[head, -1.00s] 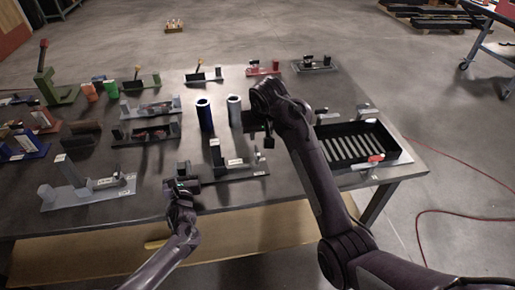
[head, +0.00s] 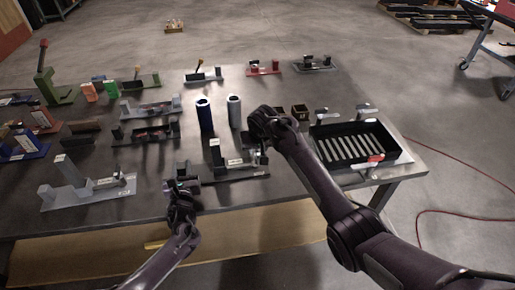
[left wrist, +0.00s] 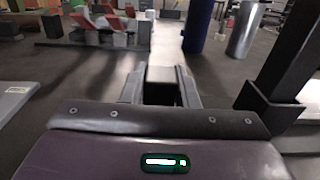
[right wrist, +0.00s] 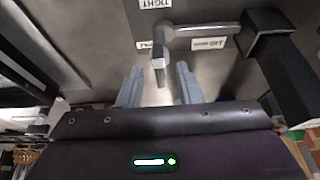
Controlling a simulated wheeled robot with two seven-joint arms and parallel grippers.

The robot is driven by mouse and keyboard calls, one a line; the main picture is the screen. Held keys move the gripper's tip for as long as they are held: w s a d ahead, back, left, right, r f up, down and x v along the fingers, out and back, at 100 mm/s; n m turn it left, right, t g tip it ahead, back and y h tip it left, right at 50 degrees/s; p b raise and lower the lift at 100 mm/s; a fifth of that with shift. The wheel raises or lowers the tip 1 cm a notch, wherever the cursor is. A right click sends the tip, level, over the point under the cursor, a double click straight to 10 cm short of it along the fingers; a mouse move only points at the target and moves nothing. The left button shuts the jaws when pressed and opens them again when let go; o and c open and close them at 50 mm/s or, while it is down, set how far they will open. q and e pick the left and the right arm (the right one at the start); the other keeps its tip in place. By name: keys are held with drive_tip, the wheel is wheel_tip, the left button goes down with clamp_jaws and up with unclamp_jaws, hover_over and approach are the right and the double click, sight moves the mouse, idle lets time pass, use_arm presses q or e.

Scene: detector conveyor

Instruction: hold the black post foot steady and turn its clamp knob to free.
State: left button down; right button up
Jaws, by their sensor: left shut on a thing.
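The black post foot (head: 232,177) lies near the table's front edge, with an upright post and a white label. My left gripper (head: 181,184) is shut on the dark block at its left end; this block (left wrist: 160,76) sits between the fingers in the left wrist view. My right gripper (head: 262,147) is over the foot's right end. In the right wrist view the grey clamp knob (right wrist: 200,31) has a lever with a bent-down tip. Its tip is in front of the gap between the open right fingers (right wrist: 159,75). White labels, one reading TIGHT, surround it. The head view mostly hides the knob.
A dark blue cylinder (head: 204,118) and a grey cylinder (head: 234,111) stand behind the foot. A black slotted tray (head: 390,164) is at the right. A grey fixture (head: 85,194) lies at the left. The post (right wrist: 282,65) rises close to my right gripper.

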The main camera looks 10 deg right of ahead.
clamp_jaws()
drive_tip(key=shift+n, duration=0.3)
drive_tip(key=n+y, duration=0.1)
drive_tip(key=n, duration=0.3)
drive_tip(key=shift+d+y, duration=0.15)
drive_tip(key=shift+y, duration=0.25)
drive_tip(key=shift+d+n+g+y, duration=0.1)
drive_tip(key=shift+n+g+y, duration=0.5)
drive_tip(key=shift+n, duration=1.4)
